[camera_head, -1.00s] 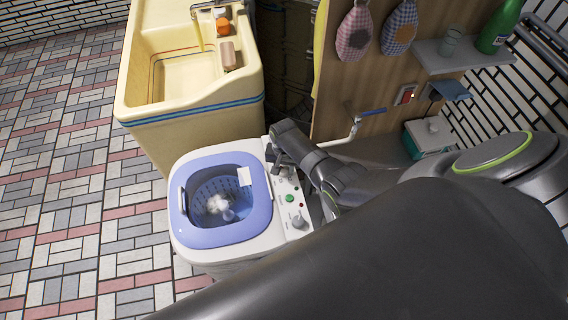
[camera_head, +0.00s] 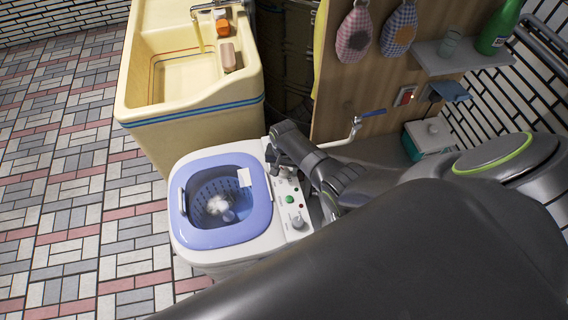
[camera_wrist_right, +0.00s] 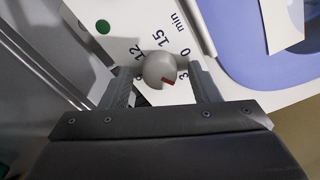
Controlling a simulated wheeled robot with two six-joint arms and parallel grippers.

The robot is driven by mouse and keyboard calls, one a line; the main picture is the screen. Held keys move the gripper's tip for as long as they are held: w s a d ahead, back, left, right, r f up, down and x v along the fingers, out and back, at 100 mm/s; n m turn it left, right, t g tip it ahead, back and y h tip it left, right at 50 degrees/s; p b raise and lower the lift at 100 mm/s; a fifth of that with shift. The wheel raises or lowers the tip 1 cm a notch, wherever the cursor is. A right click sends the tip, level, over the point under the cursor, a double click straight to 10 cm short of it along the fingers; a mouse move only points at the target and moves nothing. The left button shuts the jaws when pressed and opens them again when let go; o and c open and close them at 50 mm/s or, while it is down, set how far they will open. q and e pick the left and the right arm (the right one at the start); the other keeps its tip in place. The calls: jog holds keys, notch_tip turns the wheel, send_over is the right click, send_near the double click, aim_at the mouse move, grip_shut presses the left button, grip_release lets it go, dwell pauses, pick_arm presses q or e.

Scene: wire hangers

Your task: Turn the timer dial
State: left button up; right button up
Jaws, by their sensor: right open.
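The timer dial (camera_wrist_right: 160,70) is a grey round knob with a red mark, on the white panel of the small washing machine (camera_head: 225,262). Numbers and "min" are printed around it in the right wrist view. My right gripper (camera_wrist_right: 163,82) is open with one finger on each side of the dial; whether either finger touches it I cannot tell. In the head view my right gripper (camera_head: 275,160) is at the far end of the panel, and the dial is hidden there. My left gripper is not in view.
A green button (camera_wrist_right: 103,26) sits beside the dial. Another grey knob (camera_head: 298,222) is at the near end of the panel. The blue-rimmed tub (camera_head: 240,232) is open beside it. A yellow sink (camera_head: 190,112) and a wooden board (camera_head: 345,90) stand behind.

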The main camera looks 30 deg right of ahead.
aim_at(284, 170)
jog(key=shift+r, duration=0.15)
jog(key=shift+r, duration=0.25)
notch_tip(284, 170, up, 17)
jog(key=p, duration=0.2)
jog(key=shift+f, duration=0.2)
dwell(0.4)
